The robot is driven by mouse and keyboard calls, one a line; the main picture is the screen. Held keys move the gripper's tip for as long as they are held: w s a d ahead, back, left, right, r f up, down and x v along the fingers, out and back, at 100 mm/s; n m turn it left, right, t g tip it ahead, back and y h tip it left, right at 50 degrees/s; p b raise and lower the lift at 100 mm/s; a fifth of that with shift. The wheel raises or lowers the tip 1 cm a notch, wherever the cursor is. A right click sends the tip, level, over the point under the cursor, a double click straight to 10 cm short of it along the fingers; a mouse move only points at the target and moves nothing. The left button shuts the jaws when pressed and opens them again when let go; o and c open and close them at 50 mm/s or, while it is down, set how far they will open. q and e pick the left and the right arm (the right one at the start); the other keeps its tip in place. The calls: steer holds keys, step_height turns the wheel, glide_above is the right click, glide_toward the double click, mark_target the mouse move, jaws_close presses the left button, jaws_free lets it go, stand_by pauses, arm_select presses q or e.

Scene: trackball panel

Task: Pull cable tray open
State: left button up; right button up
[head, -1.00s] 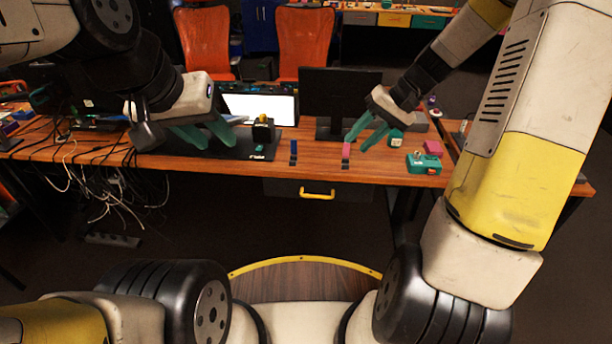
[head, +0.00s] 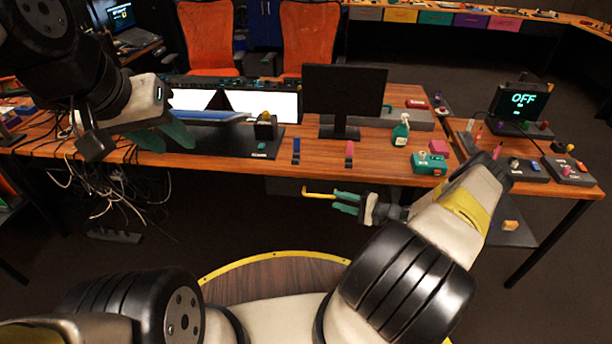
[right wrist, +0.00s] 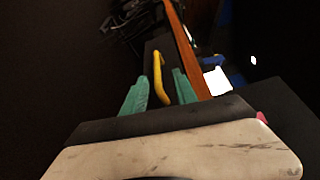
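The cable tray (right wrist: 158,44) is a dark box under the desk edge, seen in the right wrist view; in the head view it is lost in shadow. Its yellow bar handle (head: 319,194) shows in the head view just left of my right gripper (head: 337,202). The right gripper is open, and in the right wrist view its teal fingers (right wrist: 158,88) stand either side of the handle (right wrist: 160,80), with no clear grip on it. My left gripper (head: 180,138) is open and empty over the left part of the desk.
The desk (head: 220,163) holds a monitor (head: 344,92), a blue slider (head: 296,149), a pink slider (head: 349,152), a green box (head: 429,163) and a spray bottle (head: 401,131). A side table with an OFF display (head: 522,100) stands right. Loose cables (head: 110,195) hang at left.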

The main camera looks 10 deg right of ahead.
mark_target(324, 197)
steer(key=x, duration=0.8)
steer(key=shift+w+a+f, duration=0.1)
steer(key=shift+w+f, duration=0.05)
steer(key=shift+f, duration=0.25)
jaws_close()
stand_by(1.1)
